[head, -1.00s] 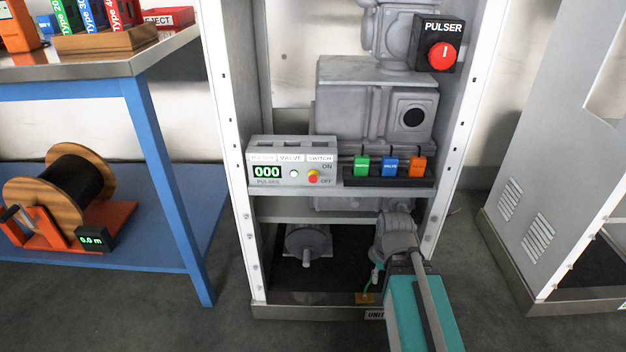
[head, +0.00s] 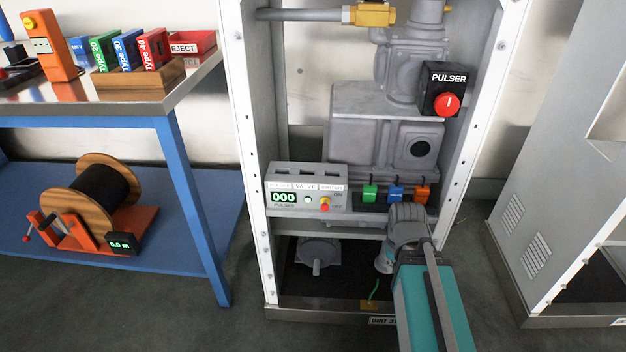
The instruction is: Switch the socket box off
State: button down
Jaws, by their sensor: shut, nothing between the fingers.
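The socket box (head: 309,207) is a light grey box on the cabinet shelf, left of centre in the head view. Its front has a display reading 000, a small green light (head: 307,199) and a red and yellow switch (head: 325,204) at its right end, with small ON and OFF marks. The switch's exact position is too small to tell. My arm comes up from the bottom right, and its grey wrist is below and right of the box, apart from the switch. My gripper's fingers are hidden and I cannot see them.
Green, blue (head: 396,194) and orange plugs stand in a dark holder right of the box. A black PULSER box (head: 444,90) with a red knob is above. Cabinet posts (head: 251,150) flank the opening. A blue bench (head: 188,200) stands left.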

notch_tip(320, 180, up, 10)
jog(key=p, duration=0.9)
jog(key=shift+r, duration=0.2)
jog(key=shift+a, duration=0.1)
